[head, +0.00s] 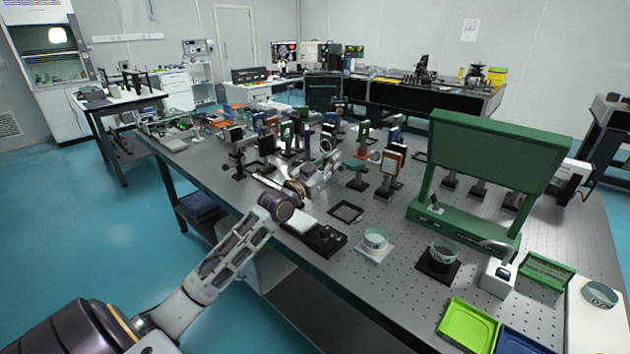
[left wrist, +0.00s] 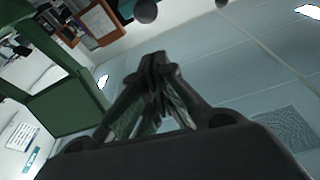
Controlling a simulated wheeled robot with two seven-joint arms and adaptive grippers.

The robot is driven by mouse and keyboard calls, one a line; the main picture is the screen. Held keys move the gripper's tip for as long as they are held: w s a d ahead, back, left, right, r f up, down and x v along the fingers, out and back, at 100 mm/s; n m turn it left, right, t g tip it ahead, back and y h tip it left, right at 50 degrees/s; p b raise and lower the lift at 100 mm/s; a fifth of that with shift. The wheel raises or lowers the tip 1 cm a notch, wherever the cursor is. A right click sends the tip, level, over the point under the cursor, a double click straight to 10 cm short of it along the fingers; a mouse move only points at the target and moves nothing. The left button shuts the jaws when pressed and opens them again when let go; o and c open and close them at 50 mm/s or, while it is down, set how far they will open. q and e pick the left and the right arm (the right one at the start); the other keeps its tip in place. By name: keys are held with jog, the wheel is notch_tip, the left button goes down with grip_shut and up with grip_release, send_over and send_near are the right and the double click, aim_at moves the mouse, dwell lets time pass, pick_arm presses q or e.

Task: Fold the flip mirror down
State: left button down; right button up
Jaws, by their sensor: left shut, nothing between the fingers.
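My left gripper (head: 328,170) reaches over the optical table among the post-mounted optics. In the left wrist view its fingers (left wrist: 157,62) are together with nothing between them. An orange-framed square optic (head: 392,164) stands upright on a post to the right of the gripper, apart from it. An orange-brown frame (left wrist: 97,22) also shows at the upper left of the left wrist view. I cannot tell for certain which mount is the flip mirror; several mounts behind the gripper are small and partly hidden by my arm. My right gripper is not in view.
A large green stand (head: 490,150) rises to the right. Several optics (head: 287,134) crowd the table behind my gripper. Perforated tabletop (head: 365,290) is bare at the front.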

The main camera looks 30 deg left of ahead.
pick_arm(q)
jog(key=f+v, duration=0.1)
jog(key=v, duration=0.7)
jog(key=shift+w+f, duration=0.15)
jog(key=shift+f, duration=0.2)
dwell(1.0)
